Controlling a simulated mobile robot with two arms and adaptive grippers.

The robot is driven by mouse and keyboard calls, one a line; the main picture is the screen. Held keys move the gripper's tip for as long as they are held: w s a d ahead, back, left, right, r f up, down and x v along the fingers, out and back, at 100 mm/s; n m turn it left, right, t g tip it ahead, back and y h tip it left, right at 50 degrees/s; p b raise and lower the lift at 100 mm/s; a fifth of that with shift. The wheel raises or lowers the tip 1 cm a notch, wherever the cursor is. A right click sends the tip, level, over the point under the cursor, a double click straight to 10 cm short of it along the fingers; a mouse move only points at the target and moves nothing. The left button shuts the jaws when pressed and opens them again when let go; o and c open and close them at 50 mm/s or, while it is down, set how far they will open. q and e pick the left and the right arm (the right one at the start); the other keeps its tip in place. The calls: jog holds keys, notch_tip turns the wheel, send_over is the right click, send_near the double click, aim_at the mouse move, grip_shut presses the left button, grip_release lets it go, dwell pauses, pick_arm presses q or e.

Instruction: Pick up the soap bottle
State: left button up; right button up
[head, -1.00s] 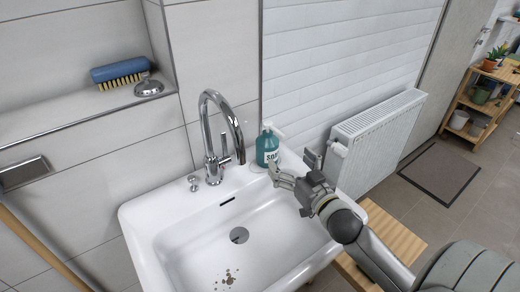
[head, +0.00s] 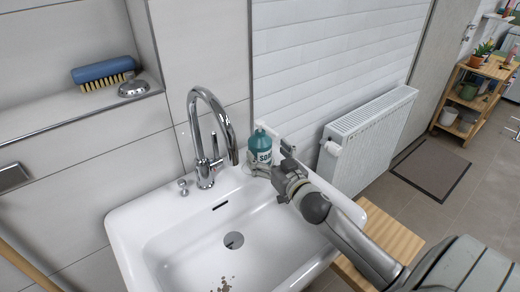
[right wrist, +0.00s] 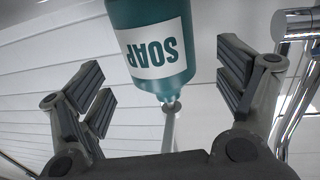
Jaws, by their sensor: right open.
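The soap bottle (head: 260,148) is teal with a white label and a pale pump top. It stands on the back right corner of the white sink (head: 130,222). In the right wrist view the bottle (right wrist: 153,45) appears upside down, between the two fingers and towards the far side of the opening. My right gripper (head: 270,164) is open at the bottle, with a finger in front of its lower part. In the right wrist view the fingers of the gripper (right wrist: 165,92) stand wide apart, with a gap on both sides of the bottle. My left gripper is not in view.
A chrome faucet (head: 204,150) rises just left of the bottle. A white radiator (head: 372,135) and tiled wall lie to the right and behind. A wooden stool (head: 395,245) stands right of the sink. A blue brush (head: 103,72) lies on the ledge.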

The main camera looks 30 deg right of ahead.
jog(key=w, duration=0.4)
jog(key=shift+w+d+f, duration=0.1)
jog(key=shift+w+f, duration=0.05)
jog(key=c, duration=1.4)
